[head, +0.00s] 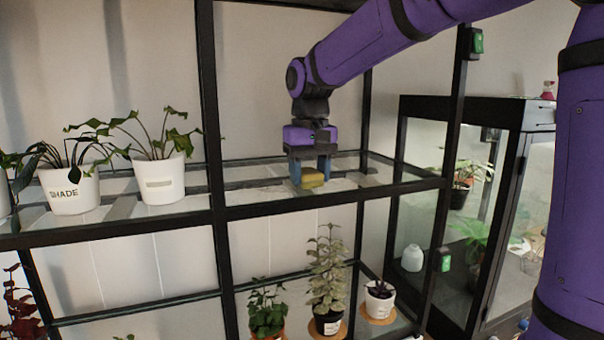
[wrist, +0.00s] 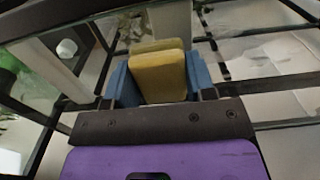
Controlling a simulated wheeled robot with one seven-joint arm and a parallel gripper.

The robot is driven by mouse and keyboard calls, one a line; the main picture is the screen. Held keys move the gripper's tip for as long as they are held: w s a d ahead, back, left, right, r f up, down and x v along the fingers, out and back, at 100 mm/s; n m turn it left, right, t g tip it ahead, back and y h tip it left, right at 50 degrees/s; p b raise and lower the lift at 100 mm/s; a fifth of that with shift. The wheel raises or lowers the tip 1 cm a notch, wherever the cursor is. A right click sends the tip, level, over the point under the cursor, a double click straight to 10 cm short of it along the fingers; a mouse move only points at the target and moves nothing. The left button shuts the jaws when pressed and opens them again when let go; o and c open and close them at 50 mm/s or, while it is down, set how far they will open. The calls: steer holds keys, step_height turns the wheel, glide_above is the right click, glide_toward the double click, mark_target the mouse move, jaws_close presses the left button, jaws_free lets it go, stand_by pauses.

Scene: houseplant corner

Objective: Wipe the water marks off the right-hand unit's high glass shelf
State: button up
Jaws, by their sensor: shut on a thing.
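My gripper (head: 309,172) is over the right-hand unit's high glass shelf (head: 400,177), pointing down. Its blue fingers are shut on a yellow sponge (head: 312,179), which is at the glass surface; I cannot tell for sure whether it touches. In the wrist view the sponge (wrist: 158,75) sits between the two blue fingers. Pale water marks (head: 268,191) show faintly on the glass to the left of the sponge, and another pale patch (head: 368,168) shows to its right. The glass under the sponge is hidden.
Black posts (head: 210,110) and a front rail (head: 330,198) frame the shelf. White potted plants (head: 160,179) stand on the left unit's shelf. Potted plants (head: 327,280) stand on the lower shelf. A black glass cabinet (head: 470,107) stands at the right. The high right shelf holds no pots.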

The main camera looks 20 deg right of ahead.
mark_target(294, 188)
steer(key=shift+s, duration=0.3)
steer(key=shift+a+r, duration=0.1)
steer(key=shift+a, duration=7.1)
steer(key=shift+d, duration=0.1)
steer(key=shift+d, duration=5.4)
steer(key=shift+d+f, duration=0.15)
steer(key=shift+d, duration=0.75)
steer(key=shift+d+f, duration=0.1)
steer(key=shift+d, duration=0.8)
